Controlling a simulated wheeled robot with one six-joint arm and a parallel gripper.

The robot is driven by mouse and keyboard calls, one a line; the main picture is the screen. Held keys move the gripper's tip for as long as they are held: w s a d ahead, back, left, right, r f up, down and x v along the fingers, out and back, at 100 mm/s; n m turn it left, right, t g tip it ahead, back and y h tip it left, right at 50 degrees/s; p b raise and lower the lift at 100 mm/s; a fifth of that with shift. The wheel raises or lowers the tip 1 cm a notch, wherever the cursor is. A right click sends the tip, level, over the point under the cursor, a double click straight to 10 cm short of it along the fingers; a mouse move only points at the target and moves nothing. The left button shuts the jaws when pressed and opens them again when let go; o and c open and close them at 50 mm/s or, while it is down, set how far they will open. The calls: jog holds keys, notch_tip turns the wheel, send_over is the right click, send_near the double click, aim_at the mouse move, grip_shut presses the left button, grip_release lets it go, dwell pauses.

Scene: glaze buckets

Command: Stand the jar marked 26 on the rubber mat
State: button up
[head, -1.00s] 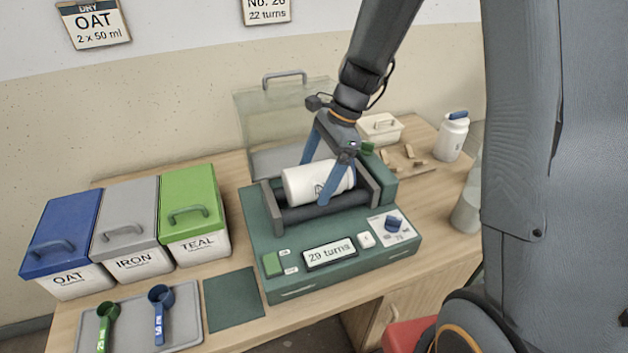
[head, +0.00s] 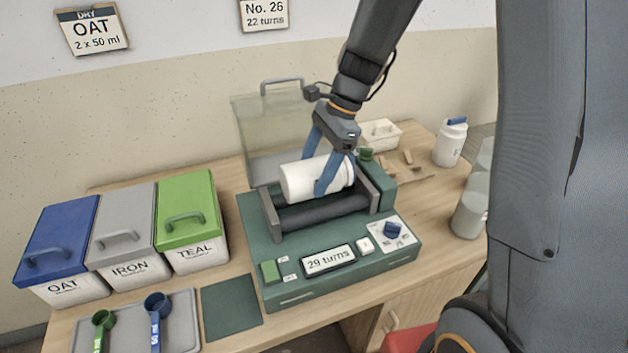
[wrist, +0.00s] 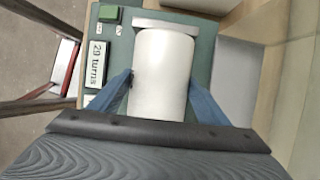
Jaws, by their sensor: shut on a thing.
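A white jar (head: 302,181) lies on its side above the dark rollers of the green rolling machine (head: 252,219). My gripper (head: 319,174) is shut around the jar's middle, one blue finger on each side. The jar also fills the middle of the wrist view (wrist: 163,75), between the fingers. No number is readable on it now. It seems slightly raised off the rollers. The dark green rubber mat (head: 231,306) lies bare on the table, left of the machine's front corner.
The machine's display (head: 329,259) reads 29 turns, and its clear cover (head: 262,125) stands open behind. Lidded OAT, IRON and TEAL bins (head: 190,215) stand left. A tray (head: 182,333) with two scoops lies beside the mat. Another white jar (head: 450,145) stands at the back right.

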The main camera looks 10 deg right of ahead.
notch_tip(320, 180, up, 7)
jog(key=shift+r, duration=0.2)
notch_tip(320, 180, up, 9)
jog(key=p, duration=0.8)
jog(key=shift+f, duration=0.15)
dwell(0.9)
